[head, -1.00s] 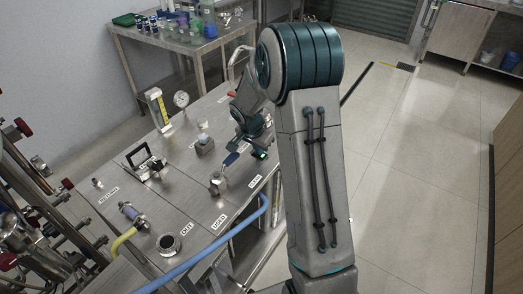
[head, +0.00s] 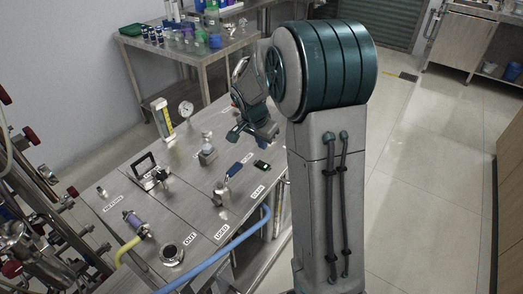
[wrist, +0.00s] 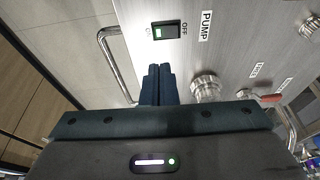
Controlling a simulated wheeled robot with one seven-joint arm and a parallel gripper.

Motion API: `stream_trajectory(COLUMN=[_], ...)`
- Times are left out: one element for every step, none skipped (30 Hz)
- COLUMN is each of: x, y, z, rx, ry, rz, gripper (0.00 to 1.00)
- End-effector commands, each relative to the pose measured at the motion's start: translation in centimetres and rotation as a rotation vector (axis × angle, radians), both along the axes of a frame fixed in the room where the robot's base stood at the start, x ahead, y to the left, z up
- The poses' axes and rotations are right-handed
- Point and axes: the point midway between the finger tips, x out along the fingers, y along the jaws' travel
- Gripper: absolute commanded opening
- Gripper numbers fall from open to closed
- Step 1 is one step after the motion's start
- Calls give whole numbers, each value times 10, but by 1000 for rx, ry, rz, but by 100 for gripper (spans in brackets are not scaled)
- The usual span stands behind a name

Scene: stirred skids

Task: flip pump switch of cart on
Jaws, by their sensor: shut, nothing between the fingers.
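The pump switch (wrist: 166,31) is a black rocker on the cart's steel top, beside the PUMP label (wrist: 206,26). A green patch shows at its left end, by the ON marking; OFF is on the right. I cannot tell for sure which side is pressed down. In the head view the switch (head: 262,166) is small and dark with a green spot, near the right edge of the cart (head: 200,225). My gripper (wrist: 158,72) is shut and empty, its fingertips apart from the switch. In the head view my gripper (head: 250,134) is above the cart top, beyond the switch.
A blue-handled valve (head: 222,190) stands left of the switch. A blue hose (head: 235,240) runs along the front. A gauge (head: 186,108) and a yellow-scaled flow meter (head: 163,118) stand at the back. A bent steel handle (wrist: 116,60) is at the cart's edge.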

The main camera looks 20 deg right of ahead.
Motion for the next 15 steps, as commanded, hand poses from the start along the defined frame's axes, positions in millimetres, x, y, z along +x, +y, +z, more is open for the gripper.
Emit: stream_trajectory(x=[-3,-4,-6,-8,-9,-10,-11,-12,-13,-13,-14,-14,-14,-14,-15], y=[1,2,2,3,3,4,4,5,5,5,5,5,5,5,5], z=[10,14,20,24,27,32,34,36,38,40,41,41,42,42,42], rx=[0,0,-1,0,0,0,0,0,1,1,0,0,0,0,-1], ry=[-5,-5,-4,-3,-3,-3,-2,-2,-1,-1,0,0,0,0,1], rz=[-1,-1,0,0,0,-1,-2,-1,-1,0,0,0,0,0,0], gripper=[0,0,0,0,0,0,0,0,0,0,0,0,0,0,0])
